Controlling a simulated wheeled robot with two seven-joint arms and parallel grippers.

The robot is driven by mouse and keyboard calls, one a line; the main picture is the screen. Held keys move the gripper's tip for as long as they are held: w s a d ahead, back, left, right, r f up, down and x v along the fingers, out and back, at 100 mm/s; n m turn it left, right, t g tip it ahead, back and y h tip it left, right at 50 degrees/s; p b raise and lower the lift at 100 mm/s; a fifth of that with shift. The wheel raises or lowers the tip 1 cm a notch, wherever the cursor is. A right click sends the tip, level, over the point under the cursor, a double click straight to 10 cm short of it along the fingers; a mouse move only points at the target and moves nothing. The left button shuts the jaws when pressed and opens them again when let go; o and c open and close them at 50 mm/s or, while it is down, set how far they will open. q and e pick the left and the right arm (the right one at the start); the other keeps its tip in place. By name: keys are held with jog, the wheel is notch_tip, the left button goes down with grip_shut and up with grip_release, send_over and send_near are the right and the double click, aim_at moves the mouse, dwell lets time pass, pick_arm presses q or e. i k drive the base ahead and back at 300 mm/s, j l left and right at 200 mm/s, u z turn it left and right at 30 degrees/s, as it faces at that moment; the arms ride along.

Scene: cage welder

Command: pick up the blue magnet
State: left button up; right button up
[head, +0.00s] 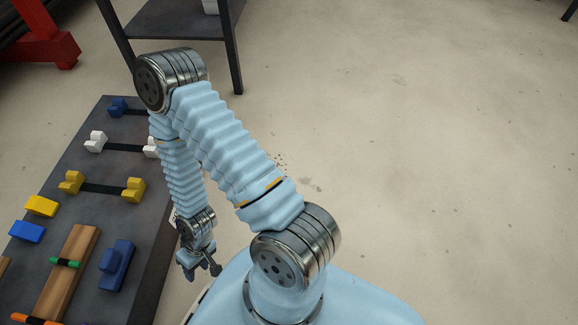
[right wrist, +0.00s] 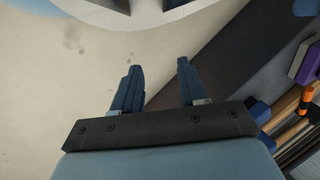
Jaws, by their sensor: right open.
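Several blue pieces lie on the dark table, and I cannot tell for sure which is the magnet. A dark blue stepped block (head: 116,266) sits near the table's right edge. A flat bright blue block (head: 27,232) lies at the left beside a yellow one. My right gripper (head: 202,271) hangs just past the table's right edge, to the right of the stepped block and apart from it. In the right wrist view its two fingers (right wrist: 159,72) are spread with nothing between them. A blue piece (right wrist: 259,111) shows at the right there. My left gripper is not visible.
The dark table (head: 150,290) also holds a wooden board (head: 72,265) with green and orange-handled items, a yellow block (head: 41,206), and yellow (head: 133,190) and white (head: 95,142) end pieces on black bars. A dark shelf stand (head: 180,20) stands behind. Open floor lies right.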

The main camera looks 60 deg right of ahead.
aim_at(114, 263)
jog(key=j+z, duration=0.1)
jog(key=z, duration=0.3)
jog(key=k+z, duration=0.1)
jog(key=z, duration=0.3)
jog(key=j+z, duration=0.15)
jog(key=z, duration=0.25)
jog(key=k+z, duration=0.1)
jog(key=z, duration=0.3)
jog(key=k+j, duration=0.15)
jog(key=k, duration=0.2)
jog(key=k+j, duration=0.15)
jog(key=k, duration=0.2)
